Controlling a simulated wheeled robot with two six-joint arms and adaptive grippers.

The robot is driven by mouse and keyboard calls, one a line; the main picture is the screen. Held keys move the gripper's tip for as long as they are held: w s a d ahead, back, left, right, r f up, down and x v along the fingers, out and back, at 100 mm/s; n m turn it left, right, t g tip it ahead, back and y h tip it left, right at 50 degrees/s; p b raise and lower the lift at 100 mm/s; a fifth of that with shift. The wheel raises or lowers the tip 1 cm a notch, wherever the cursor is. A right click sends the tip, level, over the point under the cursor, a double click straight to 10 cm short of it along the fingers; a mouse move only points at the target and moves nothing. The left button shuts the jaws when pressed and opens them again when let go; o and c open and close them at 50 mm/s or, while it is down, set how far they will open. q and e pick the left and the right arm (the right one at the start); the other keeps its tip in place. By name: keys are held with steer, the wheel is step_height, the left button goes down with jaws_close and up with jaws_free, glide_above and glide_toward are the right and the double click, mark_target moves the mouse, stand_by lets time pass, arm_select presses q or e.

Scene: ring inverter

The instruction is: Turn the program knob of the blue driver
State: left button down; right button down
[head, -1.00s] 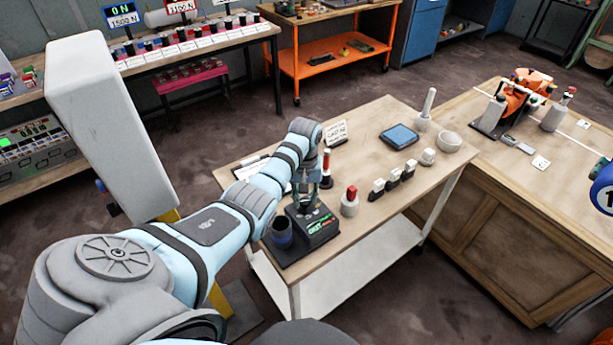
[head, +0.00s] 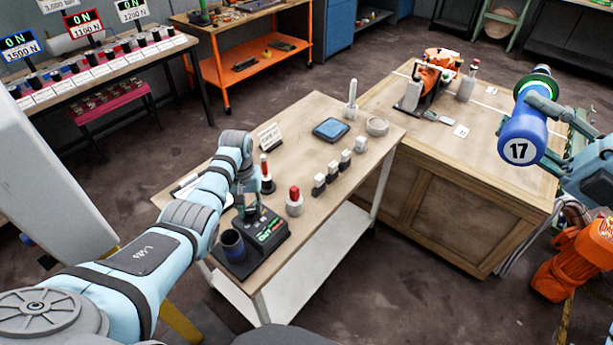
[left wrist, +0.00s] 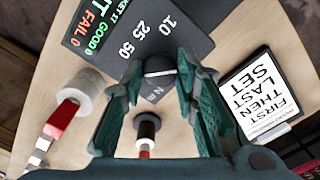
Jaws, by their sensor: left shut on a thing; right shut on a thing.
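A blue driver (head: 522,135) marked 17 is held up at the right of the head view. It has a dark and green ring at its upper end. My right gripper (head: 543,115) is shut on its body. My left gripper (head: 248,198) is at the black tester box (head: 262,243) on the light wooden table. In the left wrist view, its fingers (left wrist: 160,85) stand on both sides of a dark knob (left wrist: 158,68) with a pale top, beside the marks 10, 25 and 50. The gripper is shut on this knob. I cannot make out a separate program knob on the driver.
A sign (left wrist: 258,98) stands near my left gripper. A wooden bench (head: 440,200) stands to the right.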

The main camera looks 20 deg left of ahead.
mark_target(251, 209)
arm_select(q)
steer(key=shift+r+m+p, duration=0.15)
steer(key=shift+m+p, duration=0.4)
steer(key=shift+m, duration=0.65)
arm_select(e)
steer(key=shift+r, duration=0.75)
arm_select(q)
steer(key=shift+w+m+p, duration=0.1)
steer(key=shift+m+p, duration=0.25)
steer(key=shift+m, duration=1.15)
arm_select(e)
steer(key=shift+r, duration=0.35)
arm_select(q)
steer(key=c, duration=1.3)
jaws_free()
step_height(251, 209, up, 12)
steer(key=shift+f, duration=0.1)
